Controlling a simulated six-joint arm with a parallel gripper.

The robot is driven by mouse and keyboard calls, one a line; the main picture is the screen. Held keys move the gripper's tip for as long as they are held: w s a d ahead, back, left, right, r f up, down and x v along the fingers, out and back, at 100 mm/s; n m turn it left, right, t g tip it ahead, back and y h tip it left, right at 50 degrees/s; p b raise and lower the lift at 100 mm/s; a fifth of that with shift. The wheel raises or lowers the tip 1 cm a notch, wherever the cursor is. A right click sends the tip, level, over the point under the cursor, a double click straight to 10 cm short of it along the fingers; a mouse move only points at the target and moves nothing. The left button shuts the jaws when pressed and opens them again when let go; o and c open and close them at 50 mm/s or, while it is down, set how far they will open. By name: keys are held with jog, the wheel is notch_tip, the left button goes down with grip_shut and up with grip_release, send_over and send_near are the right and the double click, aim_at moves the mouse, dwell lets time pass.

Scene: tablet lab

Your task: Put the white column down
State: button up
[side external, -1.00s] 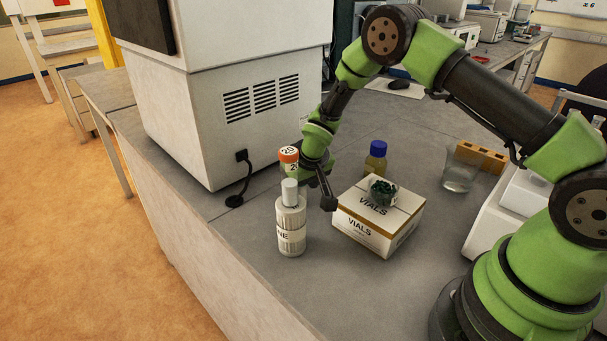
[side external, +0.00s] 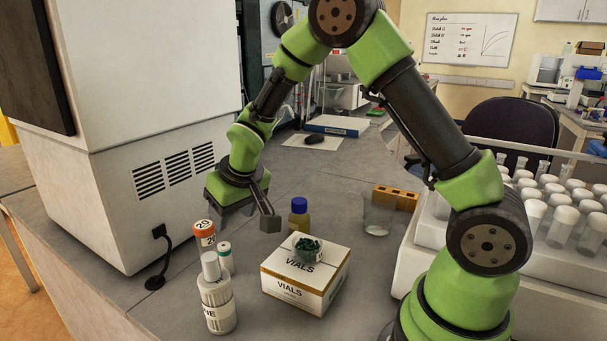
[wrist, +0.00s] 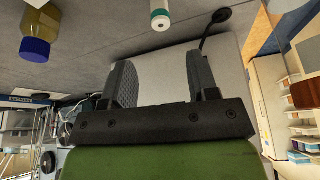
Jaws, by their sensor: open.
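The white column (side external: 225,260), a slim white tube with a teal band near its top, stands upright on the bench. In the side view its lower part is hidden behind a white wash bottle (side external: 219,308). In the wrist view the column (wrist: 160,14) shows at the top edge, beyond the fingertips and apart from them. My gripper (side external: 243,216) is open and empty, above and behind the column in the side view. Its two spread fingers show in the wrist view (wrist: 160,78) with nothing between them.
A big white instrument (side external: 140,130) stands at left.

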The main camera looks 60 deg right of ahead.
jog(key=s+a+r+m+t+y, duration=0.1)
jog(key=s+a+r+m+t, duration=0.1)
jog(key=s+r, duration=1.3)
jog(key=s+a+r+y, duration=0.1)
jog(key=s+a, duration=0.1)
jog(key=s, duration=0.6)
jog(key=shift+a+r+t+y, duration=0.2)
jog(key=shift+t+y, duration=0.1)
jog(key=shift+y, duration=0.1)
